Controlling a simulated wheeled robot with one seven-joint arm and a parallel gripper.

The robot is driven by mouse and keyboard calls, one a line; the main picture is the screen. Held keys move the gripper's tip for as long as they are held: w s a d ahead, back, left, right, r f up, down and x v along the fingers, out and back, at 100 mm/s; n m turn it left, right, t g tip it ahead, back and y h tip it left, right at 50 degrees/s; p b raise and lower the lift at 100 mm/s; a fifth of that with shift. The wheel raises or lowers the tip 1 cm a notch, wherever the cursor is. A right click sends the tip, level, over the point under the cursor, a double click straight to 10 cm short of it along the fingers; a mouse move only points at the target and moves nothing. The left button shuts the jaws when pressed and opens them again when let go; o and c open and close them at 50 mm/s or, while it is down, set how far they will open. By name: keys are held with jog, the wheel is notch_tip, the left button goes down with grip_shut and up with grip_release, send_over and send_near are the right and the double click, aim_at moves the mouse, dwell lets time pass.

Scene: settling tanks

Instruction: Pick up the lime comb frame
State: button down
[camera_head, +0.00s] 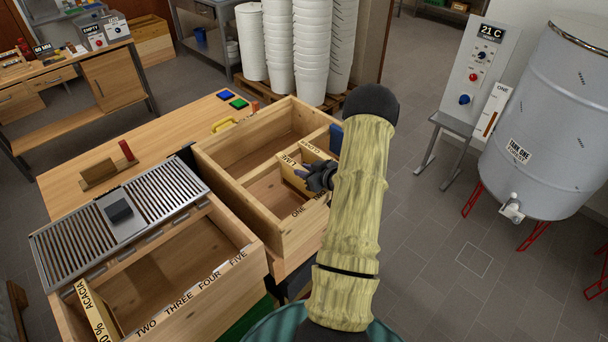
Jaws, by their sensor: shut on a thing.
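The lime comb frame (291,166) is a pale wooden piece with a dark "LIME" label along its top bar. It is at the wooden box (222,172) in the middle of the view. My gripper (311,174) is shut on the frame near its right part. The gripper's dark fingers and my arm hide the frame's right end. I cannot tell whether the frame's lower edge is clear of the box.
A label "ONE" is on the box's front rim. A yellow handle (224,124) lies behind. A steel tank (545,130) stands right.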

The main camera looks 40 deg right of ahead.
notch_tip(320, 180, up, 18)
jog(key=b, duration=0.3)
jog(key=shift+f, duration=0.15)
dwell(0.6)
